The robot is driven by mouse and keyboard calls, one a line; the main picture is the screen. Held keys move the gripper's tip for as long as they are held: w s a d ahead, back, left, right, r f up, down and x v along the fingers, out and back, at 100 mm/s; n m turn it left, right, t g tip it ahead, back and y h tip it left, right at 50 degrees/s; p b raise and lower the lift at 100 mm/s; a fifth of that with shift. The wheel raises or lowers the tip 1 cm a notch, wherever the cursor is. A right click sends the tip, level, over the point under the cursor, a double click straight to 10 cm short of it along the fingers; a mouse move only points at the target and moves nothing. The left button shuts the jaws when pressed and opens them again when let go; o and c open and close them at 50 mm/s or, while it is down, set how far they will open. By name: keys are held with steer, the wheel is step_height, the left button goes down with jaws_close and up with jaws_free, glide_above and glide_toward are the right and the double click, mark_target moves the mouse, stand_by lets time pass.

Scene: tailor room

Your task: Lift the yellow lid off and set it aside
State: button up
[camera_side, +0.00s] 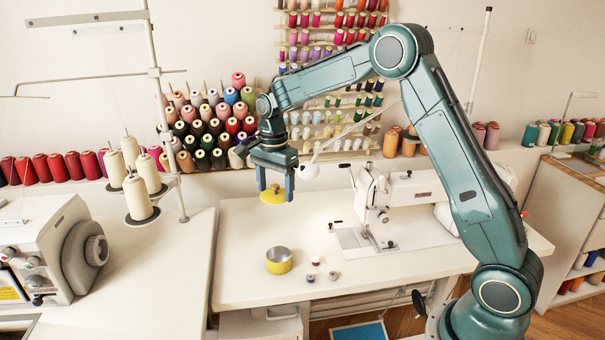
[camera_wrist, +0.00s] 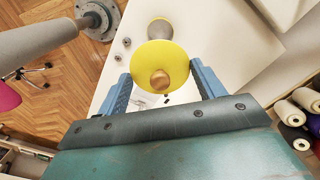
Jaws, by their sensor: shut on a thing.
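The yellow lid (camera_side: 272,197) is a round disc with a brown wooden knob (camera_wrist: 160,80). My gripper (camera_side: 276,191) is shut on the lid, with one blue finger at each side of it in the wrist view. The lid hangs in the air above the white table. A yellow pot (camera_side: 279,267) stands upright on the table, uncovered, below and slightly right of the lid in the side view. In the wrist view the pot (camera_wrist: 159,20) is partly hidden behind the lid.
Several small spools (camera_side: 315,261) lie just right of the pot. A white sewing machine (camera_side: 395,195) stands farther right on the white table (camera_side: 235,275). Thread cones on a stand (camera_side: 138,195) are at the left. The table left of the pot is clear.

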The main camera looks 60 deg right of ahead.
steer(key=shift+r, duration=0.55)
steer(key=w+a+f, duration=0.3)
steer(key=a+f, duration=0.1)
steer(key=a, duration=0.6)
step_height(320, 180, down, 15)
steer(key=shift+a+f, duration=0.1)
stand_by(0.6)
steer(key=shift+s+f, duration=0.1)
steer(key=shift+f, duration=2)
steer(key=shift+f, duration=0.1)
steer(key=o, duration=1)
steer(key=shift+c, duration=0.2)
